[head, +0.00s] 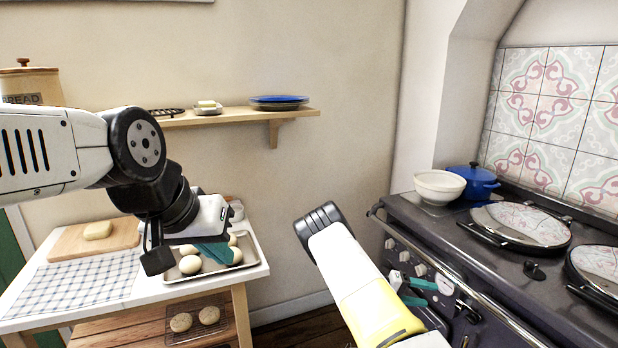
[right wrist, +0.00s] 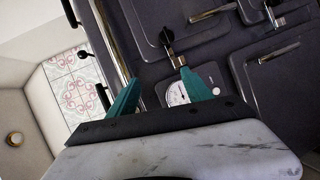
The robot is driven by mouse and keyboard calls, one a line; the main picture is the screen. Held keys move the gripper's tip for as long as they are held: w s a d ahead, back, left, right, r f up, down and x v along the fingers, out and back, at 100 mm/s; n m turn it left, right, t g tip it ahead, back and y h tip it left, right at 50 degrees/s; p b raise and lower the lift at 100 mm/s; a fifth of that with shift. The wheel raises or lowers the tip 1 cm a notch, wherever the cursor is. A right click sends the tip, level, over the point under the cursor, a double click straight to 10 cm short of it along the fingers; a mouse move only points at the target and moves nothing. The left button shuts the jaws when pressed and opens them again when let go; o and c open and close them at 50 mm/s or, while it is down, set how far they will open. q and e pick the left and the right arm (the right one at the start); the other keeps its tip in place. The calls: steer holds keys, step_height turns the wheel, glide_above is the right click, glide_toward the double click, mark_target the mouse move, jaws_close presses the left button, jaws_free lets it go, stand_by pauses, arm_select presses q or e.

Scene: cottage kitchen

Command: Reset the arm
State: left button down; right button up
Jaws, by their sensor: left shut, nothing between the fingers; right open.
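My left arm reaches in from the left over the side table. Its gripper (head: 222,254) has teal fingers that are shut and empty, above or close to a baking tray (head: 262,258); I cannot tell if they touch it. My right arm extends from the bottom middle toward the range cooker's front. Its gripper (head: 410,288) is partly hidden. In the right wrist view its two teal fingers (right wrist: 160,92) stand apart with nothing held between them, in front of the dark oven doors and a round dial (right wrist: 177,94).
The tray holds several pale dough balls (head: 190,265). A board (head: 72,242) with a pale block and a checked cloth (head: 75,285) lie beside it. The dark range cooker (head: 505,265) stands right, with a white bowl (head: 440,186) and blue pot (head: 474,181). A shelf (head: 235,116) is above.

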steer(key=s+a+r+y, duration=0.4)
steer(key=s+r, duration=0.1)
steer(key=r, duration=0.4)
steer(key=s+a+r+m+t+y, duration=0.1)
steer(key=s+a+r+y, duration=0.35)
steer(key=r, duration=0.35)
steer(key=s+a+r+y, duration=0.4)
steer(key=s+r+y, duration=0.1)
steer(key=r, duration=0.4)
steer(key=s+a+r+n+t+y, duration=0.1)
steer(key=s+a+r+t+y, duration=0.1)
steer(key=s+r, duration=0.4)
steer(key=s+a+r+n+t+y, duration=0.2)
steer(key=s+a+r, duration=0.4)
steer(key=s, duration=0.3)
steer(key=shift+s+a+t, duration=0.35)
steer(key=shift+a+t, duration=0.3)
steer(key=shift+t, duration=0.25)
